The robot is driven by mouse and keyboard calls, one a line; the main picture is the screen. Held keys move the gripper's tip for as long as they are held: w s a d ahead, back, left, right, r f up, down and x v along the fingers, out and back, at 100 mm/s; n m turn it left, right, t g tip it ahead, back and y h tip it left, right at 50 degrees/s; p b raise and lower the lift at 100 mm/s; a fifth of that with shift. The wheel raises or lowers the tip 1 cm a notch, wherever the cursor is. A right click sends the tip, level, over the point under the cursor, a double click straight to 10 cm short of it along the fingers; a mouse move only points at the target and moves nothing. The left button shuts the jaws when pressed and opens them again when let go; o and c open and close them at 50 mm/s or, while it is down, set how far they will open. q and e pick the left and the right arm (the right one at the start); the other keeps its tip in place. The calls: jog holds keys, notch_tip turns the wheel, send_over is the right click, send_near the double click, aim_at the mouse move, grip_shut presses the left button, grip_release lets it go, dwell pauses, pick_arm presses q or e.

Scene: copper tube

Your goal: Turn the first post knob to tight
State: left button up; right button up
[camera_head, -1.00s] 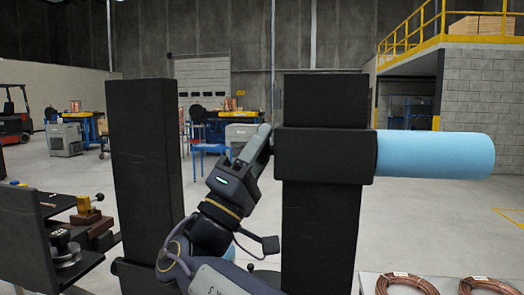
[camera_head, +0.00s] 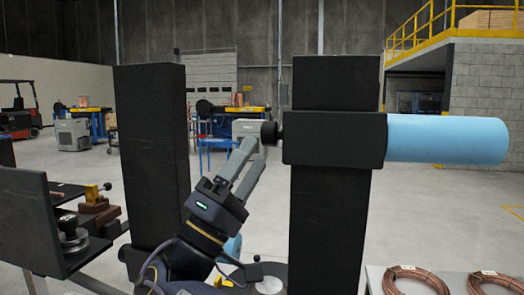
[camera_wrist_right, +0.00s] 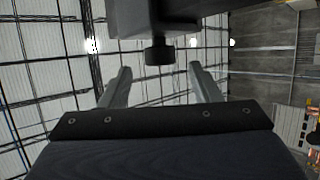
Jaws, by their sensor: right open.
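A small black knob (camera_head: 270,132) sticks out from the left side of the black collar (camera_head: 335,139) on the right-hand black post (camera_head: 328,225). A light blue cylinder (camera_head: 445,140) extends right from this collar. My right gripper (camera_head: 253,153) is open and empty just below and left of the knob, its fingers pointing up toward it. In the right wrist view the knob (camera_wrist_right: 158,52) sits ahead of the gap between the spread fingers (camera_wrist_right: 157,72), under the collar. The fingers look apart from it. The knob's tightness cannot be told. My left gripper is out of view.
Another black post (camera_head: 152,150) stands at left. A dark bench (camera_head: 30,215) at far left holds metal and brass parts. Copper coils (camera_head: 415,280) lie on a pale table at lower right. Workbenches and a forklift are far behind.

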aim_at(264, 133)
jog(key=shift+s+a+f, duration=0.3)
jog(key=shift+a+f, duration=0.05)
jog(key=shift+f, duration=0.1)
jog(key=shift+d+r+p, duration=0.1)
jog(key=shift+r+p, duration=0.2)
jog(key=shift+r, duration=0.05)
jog(key=s+r+n+g+y+p, duration=0.1)
jog(key=r+n+y+p, duration=0.1)
jog(key=y+p, duration=0.1)
jog(key=r+n+g+y+p, duration=0.2)
jog(key=n+y+p, duration=0.1)
jog(key=p, duration=0.3)
jog(key=s+r+n+g+y+p, duration=0.1)
jog(key=r+n+y+p, duration=0.1)
jog(key=y+p, duration=0.2)
jog(key=shift+s+a+r+n+g, duration=0.1)
jog(key=shift+s+a+n+g, duration=0.25)
jog(key=shift+n+g, duration=0.05)
jog(key=shift+w+d+f+y, duration=0.2)
jog(key=shift+w+y, duration=0.1)
jog(key=p+x, duration=0.1)
jog(key=x, duration=0.6)
